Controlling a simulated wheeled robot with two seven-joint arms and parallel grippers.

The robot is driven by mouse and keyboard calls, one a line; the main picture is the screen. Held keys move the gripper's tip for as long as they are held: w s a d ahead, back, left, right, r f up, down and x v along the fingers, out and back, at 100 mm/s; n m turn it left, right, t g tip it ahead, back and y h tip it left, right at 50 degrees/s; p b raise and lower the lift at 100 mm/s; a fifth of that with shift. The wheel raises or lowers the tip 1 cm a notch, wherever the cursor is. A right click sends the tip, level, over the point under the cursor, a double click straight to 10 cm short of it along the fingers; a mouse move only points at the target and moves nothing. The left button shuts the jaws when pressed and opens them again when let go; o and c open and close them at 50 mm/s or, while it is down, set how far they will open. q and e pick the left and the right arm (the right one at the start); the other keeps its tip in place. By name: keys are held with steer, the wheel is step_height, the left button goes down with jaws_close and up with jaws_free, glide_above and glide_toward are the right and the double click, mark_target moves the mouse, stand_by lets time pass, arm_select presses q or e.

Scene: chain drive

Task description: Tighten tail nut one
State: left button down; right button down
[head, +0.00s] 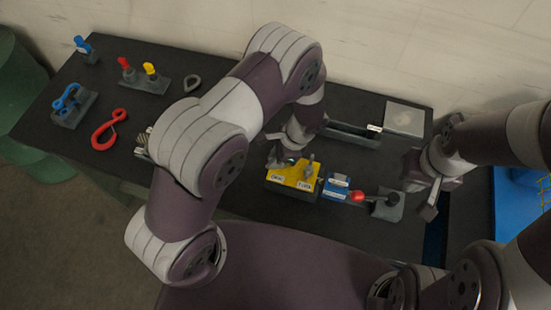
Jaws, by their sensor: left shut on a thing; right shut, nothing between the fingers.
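A yellow block (293,176) with small white labels sits on a dark base near the middle of the bench. A grey winged nut (311,167) stands at its right end. My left gripper (283,162) reaches down to the block's top left and is shut on a small nut there, mostly hidden by the fingers. Its label is too small to read. My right gripper (427,205) is shut and empty, right of the block and apart from it.
A dark channel (350,134) and grey plate (405,118) lie behind.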

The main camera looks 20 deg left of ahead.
arm_select(q)
steer(key=shift+w+r+m+t+b, duration=0.15)
steer(key=shift+m+t+b, duration=0.1)
steer(key=shift+m, duration=0.45)
steer(key=shift+w+f+m+t+b, duration=0.1)
steer(key=shift+m+t, duration=0.2)
steer(key=shift+m, duration=0.4)
steer(key=shift+w+r+m+t+b, duration=0.15)
steer(key=shift+m+t+b, duration=0.1)
steer(key=shift+m, duration=0.45)
steer(key=shift+f, duration=0.1)
steer(key=c, duration=1.2)
jaws_free()
steer(key=b+v, duration=0.2)
steer(key=v, duration=1)
steer(key=shift+d+r, duration=0.25)
steer(key=shift+r, duration=0.05)
